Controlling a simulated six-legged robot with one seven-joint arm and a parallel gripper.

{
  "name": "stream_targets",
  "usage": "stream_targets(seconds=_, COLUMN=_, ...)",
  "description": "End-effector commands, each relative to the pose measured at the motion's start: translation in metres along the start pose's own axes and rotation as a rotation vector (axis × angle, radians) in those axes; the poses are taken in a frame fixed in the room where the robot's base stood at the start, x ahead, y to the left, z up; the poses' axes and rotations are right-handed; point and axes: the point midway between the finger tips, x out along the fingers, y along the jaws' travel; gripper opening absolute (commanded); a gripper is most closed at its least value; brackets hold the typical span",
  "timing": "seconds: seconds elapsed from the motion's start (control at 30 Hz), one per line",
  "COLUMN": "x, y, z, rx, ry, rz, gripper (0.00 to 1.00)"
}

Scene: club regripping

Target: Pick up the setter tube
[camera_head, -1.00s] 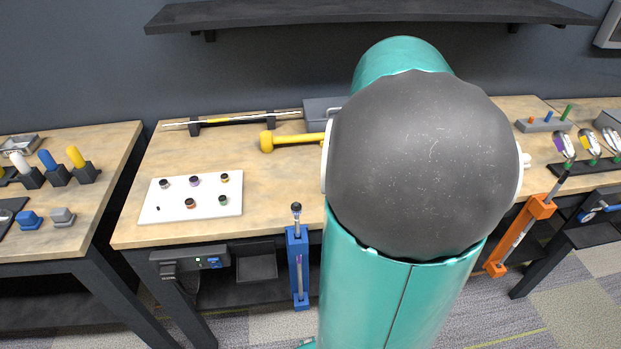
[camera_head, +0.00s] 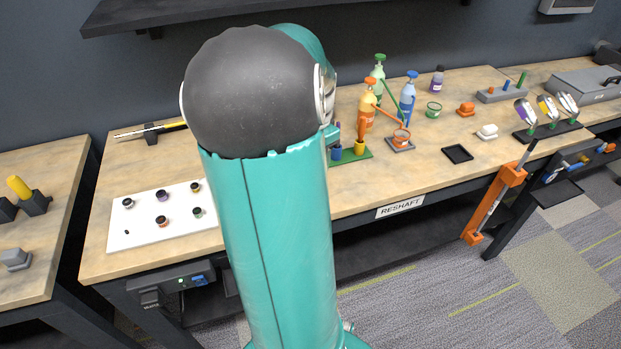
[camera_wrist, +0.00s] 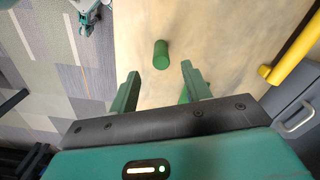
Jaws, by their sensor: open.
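A green cylinder (camera_wrist: 161,54), which looks like the setter tube, is on the wooden bench top in the wrist view. I cannot tell for sure whether it stands or lies. My gripper (camera_wrist: 160,80) is open, its two green fingers pointing toward the cylinder. The cylinder sits just beyond the fingertips, roughly midway between them, and is not held. Another bit of green shows beside the right finger, mostly hidden. In the head view my own arm covers the middle of the bench, and neither my gripper nor this cylinder shows.
A yellow bar (camera_wrist: 293,55) and a grey case with a handle (camera_wrist: 297,120) are at the right in the wrist view. The white tray (camera_head: 128,230) holds several small caps. Pump bottles (camera_head: 367,108) and a green rack (camera_head: 352,157) stand right of my arm.

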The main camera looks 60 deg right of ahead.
Motion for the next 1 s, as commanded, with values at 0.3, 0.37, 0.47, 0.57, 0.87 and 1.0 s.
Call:
stream_targets(seconds=0.3, x=0.04, y=-0.001, z=0.002, rx=-0.005, ry=0.0, rz=0.001, gripper=0.48)
stream_targets(seconds=0.37, x=0.045, y=-0.002, z=0.002, rx=-0.005, ry=-0.001, rz=0.002, gripper=0.48)
stream_targets(seconds=0.47, x=0.06, y=-0.003, z=0.002, rx=-0.004, ry=-0.001, rz=0.004, gripper=0.48)
stream_targets(seconds=0.57, x=0.076, y=-0.004, z=0.002, rx=-0.005, ry=-0.001, rz=0.003, gripper=0.48)
stream_targets(seconds=0.87, x=0.09, y=-0.006, z=0.003, rx=-0.007, ry=0.0, rz=0.0, gripper=0.48)
stream_targets(seconds=1.0, x=0.09, y=-0.006, z=0.003, rx=-0.007, ry=0.0, rz=0.0, gripper=0.36)
